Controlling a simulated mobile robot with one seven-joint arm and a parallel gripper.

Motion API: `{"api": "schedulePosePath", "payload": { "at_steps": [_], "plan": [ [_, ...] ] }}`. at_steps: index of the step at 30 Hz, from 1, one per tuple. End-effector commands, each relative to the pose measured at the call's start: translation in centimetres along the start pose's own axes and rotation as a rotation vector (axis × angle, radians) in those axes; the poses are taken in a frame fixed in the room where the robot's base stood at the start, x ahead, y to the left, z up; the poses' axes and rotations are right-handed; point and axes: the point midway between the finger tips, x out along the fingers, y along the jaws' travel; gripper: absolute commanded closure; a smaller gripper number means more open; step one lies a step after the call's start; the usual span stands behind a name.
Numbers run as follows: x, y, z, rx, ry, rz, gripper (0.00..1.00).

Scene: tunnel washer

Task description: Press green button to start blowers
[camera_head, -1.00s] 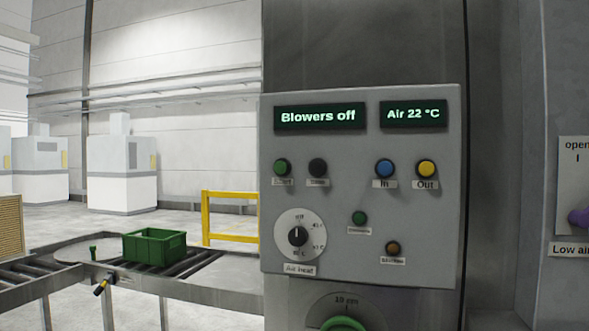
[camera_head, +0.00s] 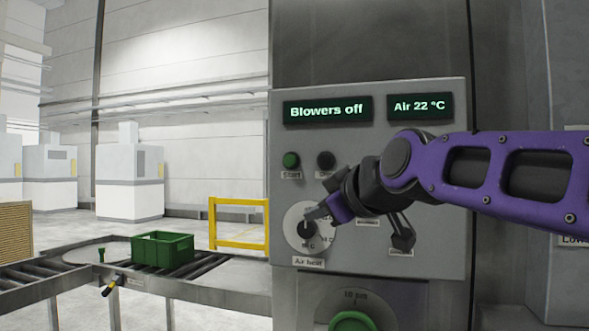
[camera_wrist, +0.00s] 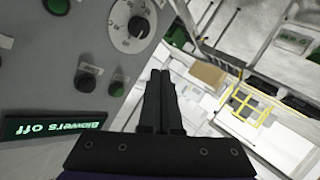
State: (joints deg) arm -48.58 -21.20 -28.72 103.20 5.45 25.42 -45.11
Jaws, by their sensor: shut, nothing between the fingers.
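The green Start button (camera_head: 290,160) sits on the grey control panel (camera_head: 285,250), under the left end of the "Blowers off" display (camera_head: 327,111). My gripper (camera_head: 316,213) is shut and empty, in front of the panel, below and right of the Start button, with its tip over the edge of the air heat dial (camera_head: 297,238). In the wrist view my shut fingers (camera_wrist: 160,76) point up the picture. The Start button (camera_wrist: 117,89) appears left of them, apart from them. The blue and yellow buttons are hidden behind my arm.
A dark button (camera_head: 325,160) is right of Start. A second display reads "Air 22 °C" (camera_head: 420,107). A green knob (camera_head: 352,321) is below the panel. Left are a roller conveyor (camera_head: 215,275) with a green crate (camera_head: 162,235) and a yellow rail (camera_head: 240,202).

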Motion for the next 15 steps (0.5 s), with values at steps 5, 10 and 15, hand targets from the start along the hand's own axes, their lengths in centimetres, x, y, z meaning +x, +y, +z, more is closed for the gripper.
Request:
{"api": "schedulePosePath", "payload": {
  "at_steps": [5,10,15],
  "plan": [
    [2.7,0.2,-6.3,-0.196,0.133,0.053,1.00],
    [3.6,0.2,-10.3,-0.316,0.209,0.102,1.00],
    [3.8,0.1,-11.9,-0.360,0.237,0.123,1.00]
  ]
}}
